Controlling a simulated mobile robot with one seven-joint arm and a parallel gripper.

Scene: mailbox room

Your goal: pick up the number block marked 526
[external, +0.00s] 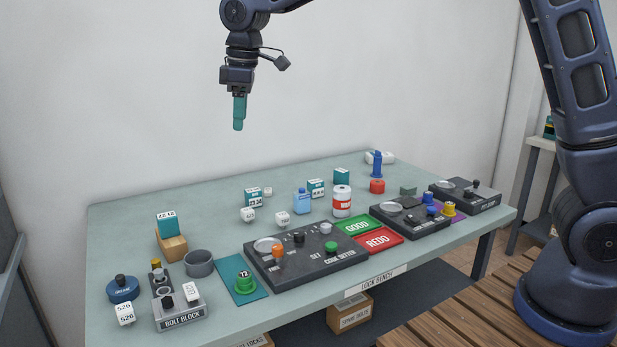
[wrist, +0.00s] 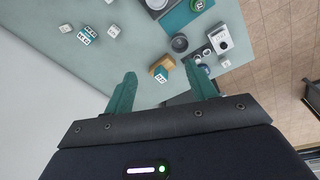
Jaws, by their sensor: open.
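The number block marked 526 (external: 124,314) is a small white block with dark digits. It sits at the near left corner of the bench, beside the round blue knob piece and the bolt block. A small white shape in the wrist view (wrist: 226,64) looks like it, but its digits are too small to read. My gripper (external: 238,125) hangs high above the back left of the bench, fingers pointing down. Its two teal fingers stand apart in the wrist view (wrist: 160,70) with nothing held between them. The 526 block is far below and towards the near left.
The bolt block (external: 180,303), blue knob piece (external: 122,290) and grey cup (external: 199,264) crowd near the 526 block. A wooden holder (external: 172,246) carries a teal-and-white block. The code setter panel (external: 307,260) fills the middle. The bench's back left is bare.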

